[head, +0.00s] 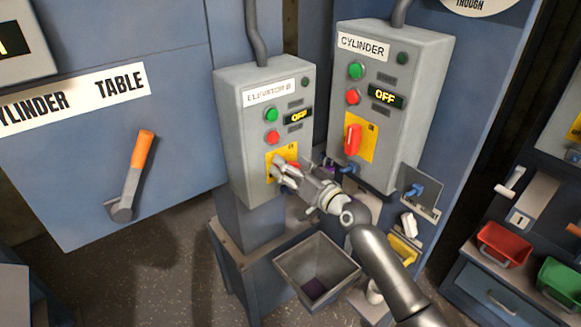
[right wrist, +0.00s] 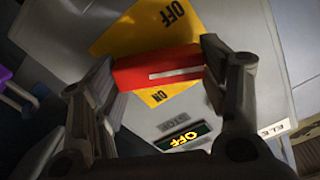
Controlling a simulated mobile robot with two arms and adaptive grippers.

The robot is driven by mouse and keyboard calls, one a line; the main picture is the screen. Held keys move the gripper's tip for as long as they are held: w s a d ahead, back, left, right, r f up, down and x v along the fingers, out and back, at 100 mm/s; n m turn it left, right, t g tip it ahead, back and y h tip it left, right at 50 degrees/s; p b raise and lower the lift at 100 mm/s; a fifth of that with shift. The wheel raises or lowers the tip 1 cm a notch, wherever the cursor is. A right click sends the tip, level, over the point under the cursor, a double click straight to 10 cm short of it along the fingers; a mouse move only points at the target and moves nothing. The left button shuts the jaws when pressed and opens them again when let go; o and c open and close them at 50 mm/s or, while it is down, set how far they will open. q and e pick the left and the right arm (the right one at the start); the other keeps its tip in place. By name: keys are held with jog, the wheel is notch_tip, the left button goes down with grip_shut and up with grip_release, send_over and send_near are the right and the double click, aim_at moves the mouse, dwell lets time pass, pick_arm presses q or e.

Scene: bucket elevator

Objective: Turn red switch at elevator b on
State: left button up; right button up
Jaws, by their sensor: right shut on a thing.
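The elevator B box (head: 232,130) is grey, with a green button (head: 271,115), a red button (head: 272,137) and a lit display (head: 299,116) reading OFF. Its red switch (right wrist: 158,68) sits on a yellow plate (right wrist: 140,28) marked OFF and ON. My right gripper (head: 287,172) is at this switch and largely hides it in the head view. In the right wrist view, my right gripper (right wrist: 160,72) has one finger at each end of the red handle, shut on it. The handle's white line runs nearly level in that view. My left gripper is not in view.
The cylinder box (head: 415,80) stands close on the right with its own red switch (head: 352,139) and an OFF display. An open grey bucket (head: 335,262) is below my right arm. An orange-handled lever (head: 140,155) is on the left panel. Red (head: 503,243) and green (head: 560,280) bins are at right.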

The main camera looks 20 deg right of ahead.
jog(key=m, duration=0.4)
jog(key=m+p, duration=0.1)
jog(key=m, duration=0.3)
jog(key=m+p, duration=0.1)
jog(key=m, duration=0.3)
jog(key=shift+d+f+m, duration=0.15)
jog(key=shift+f+m, duration=0.1)
jog(key=shift+m, duration=0.15)
dwell(0.3)
jog(key=o, duration=1)
jog(key=v, duration=1.2)
